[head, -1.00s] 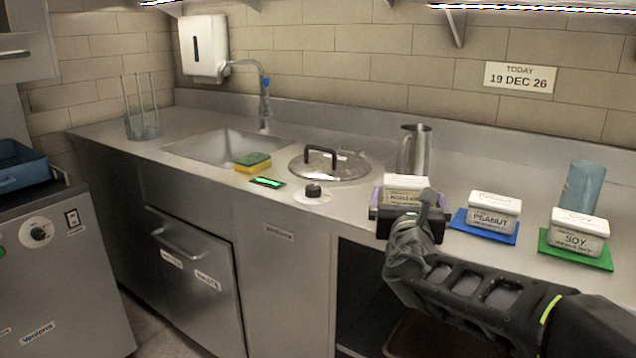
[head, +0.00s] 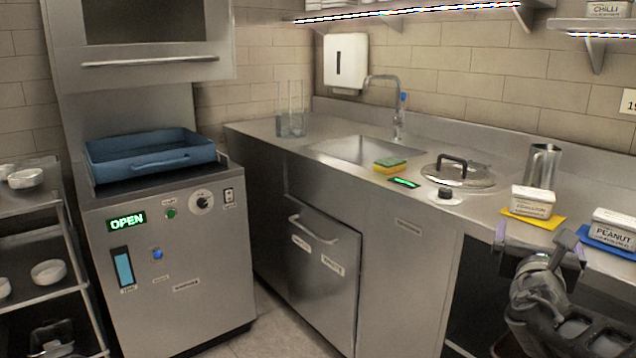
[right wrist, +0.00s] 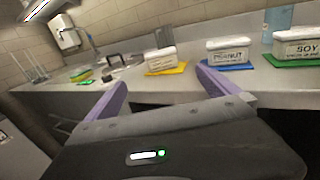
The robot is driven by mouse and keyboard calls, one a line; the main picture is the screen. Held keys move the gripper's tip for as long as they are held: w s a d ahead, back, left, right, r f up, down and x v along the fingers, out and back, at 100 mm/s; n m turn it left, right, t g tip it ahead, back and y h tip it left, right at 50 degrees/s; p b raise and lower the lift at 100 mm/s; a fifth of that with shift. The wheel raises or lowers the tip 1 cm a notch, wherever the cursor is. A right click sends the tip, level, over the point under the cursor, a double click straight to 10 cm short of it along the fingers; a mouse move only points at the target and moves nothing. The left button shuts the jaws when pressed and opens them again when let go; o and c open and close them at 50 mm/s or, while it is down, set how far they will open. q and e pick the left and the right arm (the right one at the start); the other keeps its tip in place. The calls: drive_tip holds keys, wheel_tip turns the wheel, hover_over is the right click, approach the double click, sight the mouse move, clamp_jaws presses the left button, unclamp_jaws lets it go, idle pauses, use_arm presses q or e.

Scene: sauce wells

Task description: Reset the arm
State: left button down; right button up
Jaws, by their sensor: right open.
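My right gripper (head: 541,238) is at the lower right of the head view, in front of the counter's front edge. In the right wrist view its two purple fingers (right wrist: 160,88) are spread apart with nothing between them. A white labelled tub (head: 533,202) stands on a yellow mat (head: 533,220) on the counter, beyond the gripper and apart from it. A peanut tub (head: 614,230) stands on a blue mat to its right. In the right wrist view a soy tub (right wrist: 297,43) stands on a green mat (right wrist: 292,62). My left gripper is not in view.
The steel counter (head: 470,208) holds a sink (head: 362,150), a sponge (head: 390,165), a lidded round well (head: 458,172) and a metal jug (head: 543,166). A machine with a blue tray (head: 150,155) reads OPEN. A rack (head: 40,235) with bowls stands at left. Floor shows between cabinets.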

drive_tip(key=a+f+m+g+y, duration=0.2)
drive_tip(key=a+f+m, duration=0.15)
drive_tip(key=f, duration=0.35)
drive_tip(key=a+f+m+g+y, duration=0.1)
drive_tip(key=a+f+m+y, duration=0.2)
drive_tip(key=f, duration=0.4)
drive_tip(key=a+f+m+g+y, duration=0.15)
drive_tip(key=f+m, duration=0.25)
drive_tip(key=f, duration=0.4)
drive_tip(key=s+a+f+m+g+y, duration=0.35)
drive_tip(key=a+f+m+y, duration=0.25)
drive_tip(key=a+f+m, duration=0.6)
drive_tip(key=s+a+f+m+g+y, duration=0.1)
drive_tip(key=s+a+f+m, duration=0.35)
drive_tip(key=f, duration=0.45)
drive_tip(key=s+a+f+m+g+y, duration=0.1)
drive_tip(key=s+a+f+m, duration=0.2)
drive_tip(key=s+a+f, duration=0.35)
drive_tip(key=s+a+f+m+g, duration=0.1)
drive_tip(key=s+a+f+g, duration=0.3)
drive_tip(key=s+f, duration=0.95)
wheel_tip(320, 180, up, 24)
drive_tip(key=p, duration=2.2)
drive_tip(key=shift+r, duration=0.15)
drive_tip(key=shift+d+h, duration=0.1)
drive_tip(key=shift+h, duration=0.15)
